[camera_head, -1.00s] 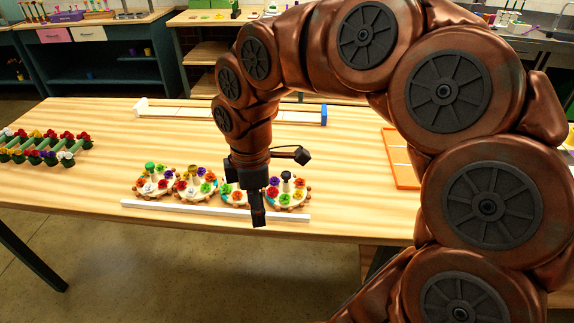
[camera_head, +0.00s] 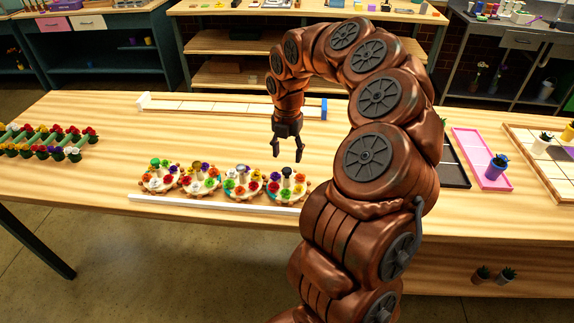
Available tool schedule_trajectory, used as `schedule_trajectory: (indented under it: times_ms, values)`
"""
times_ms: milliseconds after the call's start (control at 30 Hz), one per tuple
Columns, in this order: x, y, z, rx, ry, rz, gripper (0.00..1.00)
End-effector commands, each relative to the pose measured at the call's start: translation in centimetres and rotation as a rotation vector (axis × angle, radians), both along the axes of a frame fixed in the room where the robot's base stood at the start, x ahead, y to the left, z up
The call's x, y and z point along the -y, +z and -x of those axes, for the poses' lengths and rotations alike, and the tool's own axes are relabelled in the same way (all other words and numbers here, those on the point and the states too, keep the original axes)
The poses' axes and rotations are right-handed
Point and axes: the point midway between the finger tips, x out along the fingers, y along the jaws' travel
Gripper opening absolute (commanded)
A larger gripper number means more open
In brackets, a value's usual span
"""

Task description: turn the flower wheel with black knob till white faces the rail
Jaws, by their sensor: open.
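Four flower wheels stand in a row on the wooden table, each a pale disc ringed with coloured flowers. The rightmost wheel (camera_head: 275,194) has a black knob (camera_head: 287,171) at its centre. Its flowers include orange, red, green and purple ones; which one faces the rail is too small to tell surely. The white rail (camera_head: 213,204) runs along the near side of the wheels. My gripper (camera_head: 287,157) points down, open and empty, appearing just above and behind the black knob. I cannot tell its exact height over the knob.
The other wheels (camera_head: 201,183) stand close to the left. A long white tray (camera_head: 232,107) lies behind. Flower pots in a green rack (camera_head: 40,142) are at far left. Pink (camera_head: 470,150) and black trays are at right. Table between wheels and back tray is clear.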

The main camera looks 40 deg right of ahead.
Motion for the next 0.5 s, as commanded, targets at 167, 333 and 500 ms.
schedule_trajectory:
  times_ms: [167,333,500]
  values:
    - [0.0,-2.4,0.1,-0.003,-0.001,-0.001,0.56]
    - [-0.1,-4.7,0.1,-0.003,-0.001,-0.001,0.56]
    - [-0.1,-5.8,0.0,0.001,0.0,-0.001,0.56]
